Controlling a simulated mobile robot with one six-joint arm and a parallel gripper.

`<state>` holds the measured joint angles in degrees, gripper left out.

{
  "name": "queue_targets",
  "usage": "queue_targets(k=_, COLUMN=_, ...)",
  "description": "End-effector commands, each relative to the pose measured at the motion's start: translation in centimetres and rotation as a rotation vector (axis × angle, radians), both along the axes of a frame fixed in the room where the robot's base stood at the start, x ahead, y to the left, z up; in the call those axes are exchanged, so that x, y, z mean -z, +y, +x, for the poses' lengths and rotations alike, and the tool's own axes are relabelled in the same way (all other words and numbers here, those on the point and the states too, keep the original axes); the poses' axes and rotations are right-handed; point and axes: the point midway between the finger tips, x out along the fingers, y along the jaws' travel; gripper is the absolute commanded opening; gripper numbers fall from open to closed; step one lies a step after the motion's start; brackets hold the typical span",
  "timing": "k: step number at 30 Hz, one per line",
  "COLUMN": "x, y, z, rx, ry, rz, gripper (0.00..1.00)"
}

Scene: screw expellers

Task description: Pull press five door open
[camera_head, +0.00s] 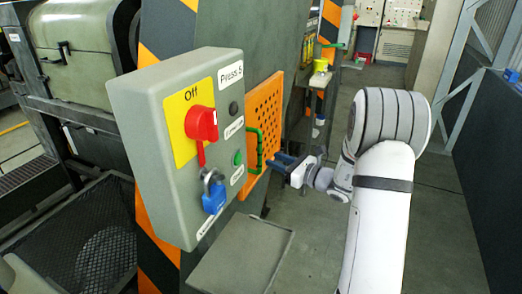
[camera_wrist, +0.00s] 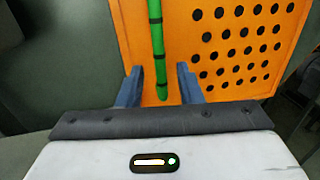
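The press five door is an orange panel with round black holes (camera_head: 264,104), right behind the grey control box marked "Press 5" in the head view. It also fills the upper middle and right of the wrist view (camera_wrist: 207,20). Its upright green handle (camera_head: 252,152) has dark bands and shows between my finger tips in the wrist view (camera_wrist: 156,45). My gripper (camera_head: 276,160) has blue fingers and is at the handle's lower end. The fingers are apart, one on each side of the handle (camera_wrist: 159,75). I cannot tell whether they touch it.
The grey control box (camera_head: 150,130) carries a red switch (camera_head: 201,123) and a blue padlock (camera_head: 214,196), left of the door. A grey flat plate (camera_head: 240,255) lies below the door. Open floor (camera_head: 320,240) is to the right. A dark wall (camera_head: 490,160) bounds the far right.

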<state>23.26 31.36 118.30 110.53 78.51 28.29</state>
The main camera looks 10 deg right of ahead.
Motion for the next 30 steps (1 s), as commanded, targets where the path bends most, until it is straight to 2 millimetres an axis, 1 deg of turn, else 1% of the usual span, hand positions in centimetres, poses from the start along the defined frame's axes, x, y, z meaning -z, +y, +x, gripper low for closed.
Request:
queue_targets(k=6, x=-0.2, y=2.3, z=2.5, rx=0.0, ry=-0.001, rz=-0.001, gripper=0.33)
queue_targets(k=12, x=-0.2, y=4.0, z=4.4, rx=0.004, ry=-0.001, rz=-0.001, gripper=0.33)
queue_targets(k=17, x=-0.1, y=4.5, z=5.0, rx=0.005, ry=-0.001, rz=-0.002, gripper=0.33)
queue_targets(k=24, x=-0.1, y=4.5, z=5.1, rx=0.006, ry=-0.001, rz=-0.002, gripper=0.33)
queue_targets(k=30, x=-0.1, y=4.4, z=5.1, rx=0.007, ry=-0.001, rz=-0.002, gripper=0.16)
